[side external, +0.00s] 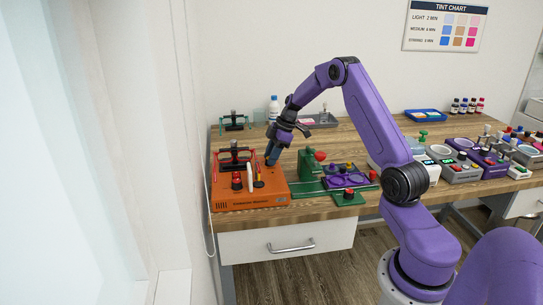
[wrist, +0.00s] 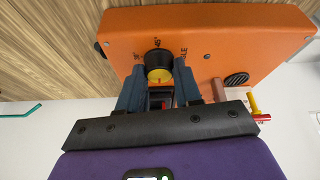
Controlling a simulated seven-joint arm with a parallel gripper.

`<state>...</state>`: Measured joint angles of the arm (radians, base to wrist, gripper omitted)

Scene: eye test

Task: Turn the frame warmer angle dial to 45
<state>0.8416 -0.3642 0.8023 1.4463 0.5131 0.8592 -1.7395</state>
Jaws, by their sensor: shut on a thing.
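The orange frame warmer (side external: 232,202) stands at the left end of the bench; its orange top also shows in the wrist view (wrist: 225,38). My gripper (side external: 271,161) reaches down to the warmer's far right part. In the wrist view its two dark blue fingers (wrist: 160,70) are on either side of the dial, shut on it. In the side view the fingers hide most of the dial.
On the warmer stand a black frame fixture (side external: 236,155), a red knob (side external: 237,182) and a pale upright stick (side external: 250,177). A green clamp-like stand (side external: 309,165) is close to my gripper's right. A white bottle (side external: 274,107) and a grey tray (side external: 318,121) are behind.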

